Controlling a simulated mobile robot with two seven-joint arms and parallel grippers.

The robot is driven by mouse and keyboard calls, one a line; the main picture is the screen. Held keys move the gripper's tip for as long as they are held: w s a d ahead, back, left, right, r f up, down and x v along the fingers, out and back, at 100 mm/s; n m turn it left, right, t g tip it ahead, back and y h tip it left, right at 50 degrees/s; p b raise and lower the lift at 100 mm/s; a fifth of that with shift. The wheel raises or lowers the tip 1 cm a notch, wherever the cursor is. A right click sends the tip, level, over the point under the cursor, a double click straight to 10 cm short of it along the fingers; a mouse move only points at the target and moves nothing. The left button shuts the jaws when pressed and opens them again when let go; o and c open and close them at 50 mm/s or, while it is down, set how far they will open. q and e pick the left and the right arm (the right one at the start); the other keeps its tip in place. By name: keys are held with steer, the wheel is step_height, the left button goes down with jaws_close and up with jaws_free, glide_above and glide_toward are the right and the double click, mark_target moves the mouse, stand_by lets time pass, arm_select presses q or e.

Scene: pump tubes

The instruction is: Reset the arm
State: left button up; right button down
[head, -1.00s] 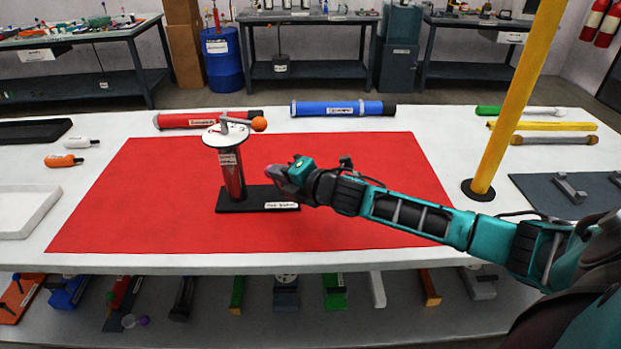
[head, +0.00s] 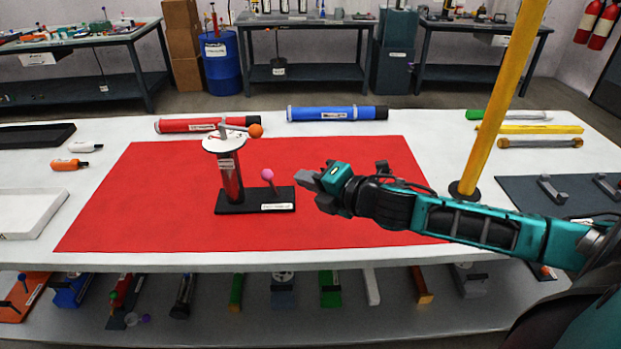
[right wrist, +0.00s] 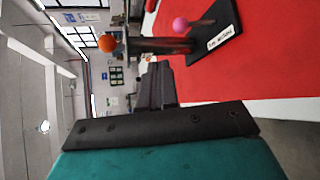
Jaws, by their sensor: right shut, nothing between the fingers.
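My right gripper (head: 308,181) is shut and empty. It hangs over the red mat (head: 350,225), to the right of the pump stand. The pump stand has a black base (head: 237,207), a red upright tube (head: 231,178), a white disc on top (head: 224,141) and an orange ball (head: 255,131) on a lever. A pink ball (head: 268,174) on a short stem stands on the right part of the base. The right wrist view shows the orange ball (right wrist: 107,43), the pink ball (right wrist: 180,25) and the shut fingers (right wrist: 155,85). My left gripper is not in view.
A red tube (head: 188,125) and a blue tube (head: 338,113) lie along the table's far edge. A yellow pole (head: 500,95) stands to the right, behind my right arm. White and black trays lie at the left. Several parts lie on the shelf below.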

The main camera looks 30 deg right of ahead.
steer(key=shift+s+r, duration=0.2)
steer(key=shift+s, duration=0.15)
stand_by(0.4)
steer(key=s+a+f+m+g, duration=0.1)
steer(key=s+a+f+m, duration=0.5)
steer(key=s+f+m, duration=0.2)
steer(key=s+a+f+m+g+h, duration=0.1)
steer(key=s+a+f+m+g, duration=0.1)
steer(key=s+a+f+m, duration=0.4)
steer(key=s+f+m, duration=0.3)
steer(key=f+m, duration=0.3)
steer(key=m, duration=0.1)
steer(key=shift+f+g, duration=0.3)
steer(key=shift+f, duration=0.1)
steer(key=shift+s, duration=0.1)
